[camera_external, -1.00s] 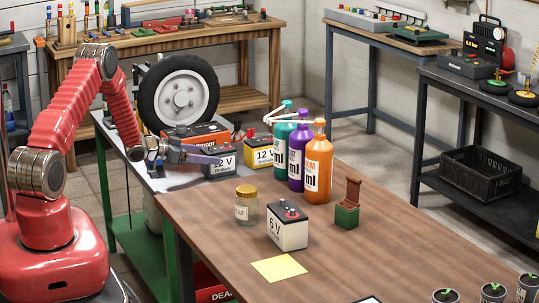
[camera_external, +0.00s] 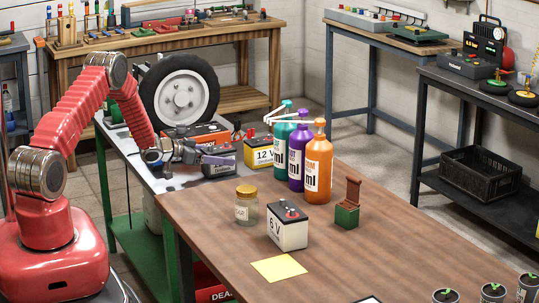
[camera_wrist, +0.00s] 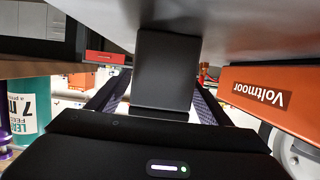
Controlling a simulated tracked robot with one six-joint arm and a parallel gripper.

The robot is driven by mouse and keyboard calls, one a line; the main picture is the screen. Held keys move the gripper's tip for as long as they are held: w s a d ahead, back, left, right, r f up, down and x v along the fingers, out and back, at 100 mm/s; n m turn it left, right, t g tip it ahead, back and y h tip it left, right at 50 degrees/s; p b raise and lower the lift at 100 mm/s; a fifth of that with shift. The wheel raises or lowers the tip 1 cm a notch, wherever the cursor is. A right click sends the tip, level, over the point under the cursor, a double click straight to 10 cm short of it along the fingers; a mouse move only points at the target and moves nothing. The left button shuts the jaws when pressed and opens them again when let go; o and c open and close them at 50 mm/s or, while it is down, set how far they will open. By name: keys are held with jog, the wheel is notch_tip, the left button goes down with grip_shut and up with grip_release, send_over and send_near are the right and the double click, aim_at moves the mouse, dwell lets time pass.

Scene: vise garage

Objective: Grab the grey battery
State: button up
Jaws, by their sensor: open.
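The grey battery (camera_external: 220,172) stands on the pale left section of the bench. In the wrist view, which looks upside down, it is the dark grey block (camera_wrist: 166,70) in the middle. My gripper (camera_external: 219,158) is level with the battery and open. Its near finger crosses the front of the battery and covers most of its label; the far finger is hidden. In the wrist view the two open fingers (camera_wrist: 158,92) lie on either side of the block. I cannot tell whether they touch it.
An orange box (camera_external: 197,133) is behind the battery; its side also shows in the wrist view (camera_wrist: 262,93). A yellow battery (camera_external: 258,153) stands close on the right, then teal, purple and orange bottles (camera_external: 318,165). A jar (camera_external: 246,208) and a white battery (camera_external: 288,232) stand in front.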

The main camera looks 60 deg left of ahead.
grip_shut()
jog(key=shift+w+r, duration=0.1)
jog(key=shift+r, duration=0.05)
dwell(0.9)
